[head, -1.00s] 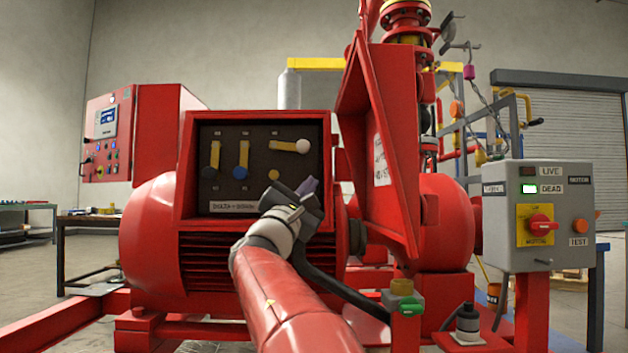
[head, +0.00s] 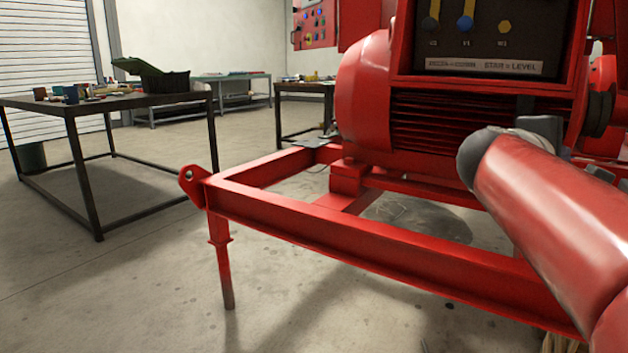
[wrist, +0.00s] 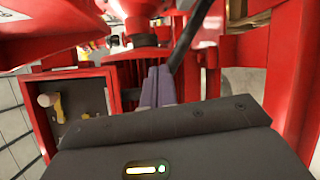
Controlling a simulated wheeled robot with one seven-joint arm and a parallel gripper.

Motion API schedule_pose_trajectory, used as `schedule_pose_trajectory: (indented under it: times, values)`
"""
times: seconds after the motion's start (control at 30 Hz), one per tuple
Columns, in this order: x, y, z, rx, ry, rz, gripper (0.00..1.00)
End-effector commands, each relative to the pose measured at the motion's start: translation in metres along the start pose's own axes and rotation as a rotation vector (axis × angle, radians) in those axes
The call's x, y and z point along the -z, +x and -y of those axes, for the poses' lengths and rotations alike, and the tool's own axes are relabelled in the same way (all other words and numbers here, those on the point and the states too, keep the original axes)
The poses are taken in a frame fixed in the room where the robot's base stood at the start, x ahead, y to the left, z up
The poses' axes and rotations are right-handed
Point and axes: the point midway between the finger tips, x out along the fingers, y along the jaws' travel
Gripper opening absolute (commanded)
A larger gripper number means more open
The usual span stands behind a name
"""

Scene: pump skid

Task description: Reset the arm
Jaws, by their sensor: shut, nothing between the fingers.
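My gripper shows in the wrist view (wrist: 157,86), where its two grey-purple fingers are together with nothing between them. In the head view my red arm reaches in from the right edge and mostly hides the gripper. The open terminal box (head: 483,67) on the red motor (head: 362,95) is cut off by the top edge of the head view. In the wrist view the terminal box (wrist: 68,115) is at left, tilted, with a white-ended part in it. My gripper appears apart from it.
The red skid frame (head: 370,246) crosses in front of the motor, with a lug (head: 190,178) and a leg at its left corner. A dark table (head: 120,102) with a black crate (head: 163,81) stands at left. The floor between is clear.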

Motion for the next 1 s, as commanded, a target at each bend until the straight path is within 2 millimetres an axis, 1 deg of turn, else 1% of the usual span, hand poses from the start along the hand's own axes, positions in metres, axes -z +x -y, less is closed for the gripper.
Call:
schedule_pose_trajectory:
  times: [0.03, 0.07, 0.1, 0.17, 0.2, 0.27, 0.3, 0.4, 0.5, 0.6, 0.73, 0.77, 0.8, 0.87, 1.0]
  values:
    - [-0.001, -0.015, 0.032, 0.097, 0.083, -0.043, 0.00]
    - [0.001, -0.024, 0.051, 0.162, 0.139, -0.068, 0.00]
    - [0.003, -0.038, 0.078, 0.248, 0.208, -0.097, 0.00]
    - [0.007, -0.060, 0.117, 0.380, 0.312, -0.134, 0.00]
    - [0.009, -0.077, 0.142, 0.469, 0.378, -0.153, 0.00]
    - [0.013, -0.103, 0.178, 0.599, 0.473, -0.174, 0.00]
    - [0.015, -0.120, 0.199, 0.680, 0.530, -0.183, 0.00]
    - [0.020, -0.159, 0.243, 0.858, 0.650, -0.192, 0.00]
    - [0.023, -0.193, 0.277, 1.010, 0.748, -0.187, 0.00]
    - [0.025, -0.225, 0.305, 1.145, 0.833, -0.173, 0.00]
    - [0.027, -0.263, 0.337, 1.311, 0.935, -0.144, 0.00]
    - [0.025, -0.262, 0.316, 1.303, 0.933, -0.145, 0.00]
    - [0.023, -0.262, 0.305, 1.299, 0.930, -0.145, 0.00]
    - [0.020, -0.262, 0.292, 1.297, 0.928, -0.145, 0.00]
    - [0.013, -0.265, 0.259, 1.296, 0.927, -0.146, 0.00]
